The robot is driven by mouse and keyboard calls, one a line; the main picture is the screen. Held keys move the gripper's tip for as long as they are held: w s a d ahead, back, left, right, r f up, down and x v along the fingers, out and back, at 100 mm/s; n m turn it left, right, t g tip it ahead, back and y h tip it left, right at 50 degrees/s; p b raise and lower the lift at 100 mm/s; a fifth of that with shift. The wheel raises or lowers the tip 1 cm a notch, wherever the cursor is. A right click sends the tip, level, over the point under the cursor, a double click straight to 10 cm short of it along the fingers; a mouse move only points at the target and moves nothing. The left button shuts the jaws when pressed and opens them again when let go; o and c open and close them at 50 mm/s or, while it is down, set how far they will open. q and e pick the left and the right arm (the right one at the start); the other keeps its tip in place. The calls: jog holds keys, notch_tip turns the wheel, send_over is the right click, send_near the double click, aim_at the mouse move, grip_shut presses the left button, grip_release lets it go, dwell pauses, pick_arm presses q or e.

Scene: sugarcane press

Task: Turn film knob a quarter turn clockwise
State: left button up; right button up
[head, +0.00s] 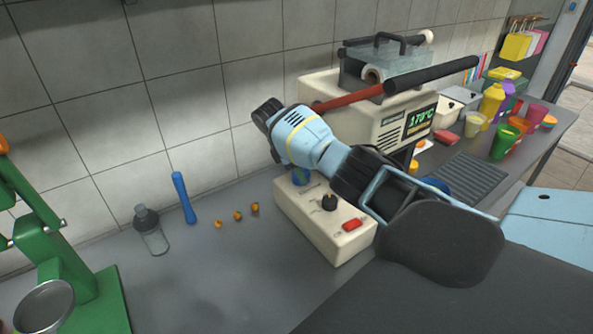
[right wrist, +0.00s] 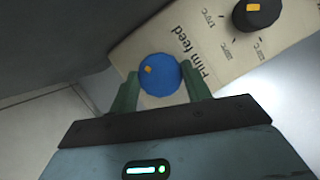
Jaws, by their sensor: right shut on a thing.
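The blue film knob (right wrist: 159,80) sits on the cream control box next to the printed words "Film feed". It carries a small orange mark, seen at its upper left in the right wrist view. My right gripper (right wrist: 160,74) is shut on the knob, one green finger on each side. In the head view the knob (head: 300,177) shows just below my right wrist; the fingers are hard to make out there. My left gripper is not in view.
The box also bears a black dial (head: 329,202) and a red switch (head: 352,225). Behind stands a sealing machine (head: 360,130) with a red-and-black lever (head: 430,75). Cups sit far right.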

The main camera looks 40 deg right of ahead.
jog(key=m, duration=0.1)
jog(key=m+g+b, duration=0.1)
jog(key=m, duration=0.1)
jog(key=m+y+b, duration=0.1)
jog(key=shift+w+f+m+g, duration=0.1)
jog(key=shift+f+m+g, duration=0.2)
jog(key=shift+m, duration=0.1)
jog(key=shift+d+r+m+y+b, duration=0.1)
jog(key=shift+m+y+b, duration=0.3)
jog(key=shift+m, duration=0.2)
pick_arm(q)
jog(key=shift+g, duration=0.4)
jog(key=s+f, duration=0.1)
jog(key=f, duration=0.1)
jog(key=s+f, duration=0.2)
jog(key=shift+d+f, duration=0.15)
pick_arm(e)
jog(key=shift+r, duration=0.1)
jog(key=o, duration=0.9)
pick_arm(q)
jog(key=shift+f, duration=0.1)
pick_arm(e)
jog(key=shift+o, duration=0.4)
jog(key=shift+r, duration=0.1)
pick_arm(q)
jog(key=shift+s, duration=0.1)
